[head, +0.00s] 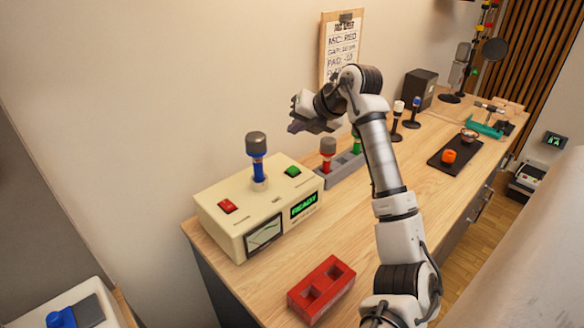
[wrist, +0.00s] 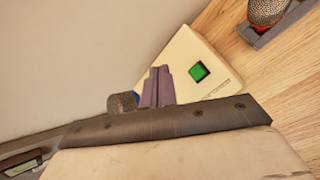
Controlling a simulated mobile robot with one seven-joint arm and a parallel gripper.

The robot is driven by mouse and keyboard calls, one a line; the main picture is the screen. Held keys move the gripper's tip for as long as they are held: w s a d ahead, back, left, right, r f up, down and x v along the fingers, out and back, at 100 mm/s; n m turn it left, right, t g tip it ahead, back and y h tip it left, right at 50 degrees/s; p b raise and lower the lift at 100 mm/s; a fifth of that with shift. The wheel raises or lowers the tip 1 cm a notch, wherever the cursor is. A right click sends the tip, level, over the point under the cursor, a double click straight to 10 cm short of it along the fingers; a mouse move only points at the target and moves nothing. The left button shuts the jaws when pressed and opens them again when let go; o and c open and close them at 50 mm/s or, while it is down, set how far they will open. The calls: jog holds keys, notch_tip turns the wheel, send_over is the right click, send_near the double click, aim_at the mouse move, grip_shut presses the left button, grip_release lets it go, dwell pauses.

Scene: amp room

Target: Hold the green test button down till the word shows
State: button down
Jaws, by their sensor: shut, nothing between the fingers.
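The cream tester box (head: 225,205) stands at the near left of the bench. The green button (head: 292,171) is on its top, right of a blue-banded microphone (head: 257,165) standing upright in the box. The front display (head: 303,205) shows a green word that reads READY. The green button also shows in the wrist view (wrist: 199,71), unobstructed, right of my fingertips. My gripper (head: 296,127) is shut and empty, raised above and behind the box's right side, apart from the button. It also shows in the wrist view (wrist: 159,72).
A red switch (head: 228,206) and a dial meter (head: 264,237) are on the box. A grey rack (head: 344,174) with red and green microphones stands close to its right. A red two-hole block (head: 321,288) lies in front. Bench wood between is clear.

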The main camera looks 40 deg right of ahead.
aim_at(296, 170)
jog(key=shift+f, duration=0.1)
jog(key=shift+w+f+b, duration=0.1)
jog(key=shift+f+b, duration=2.55)
jog(key=shift+f, duration=1.7)
jog(key=shift+f+b, duration=0.4)
jog(key=shift+f+b, duration=0.4)
jog(key=shift+f, duration=0.1)
jog(key=shift+r, duration=0.1)
dwell(1.1)
jog(key=shift+r+p, duration=0.5)
jog(key=shift+r, duration=0.3)
jog(key=shift+r+p, duration=1.4)
jog(key=shift+r, duration=1.15)
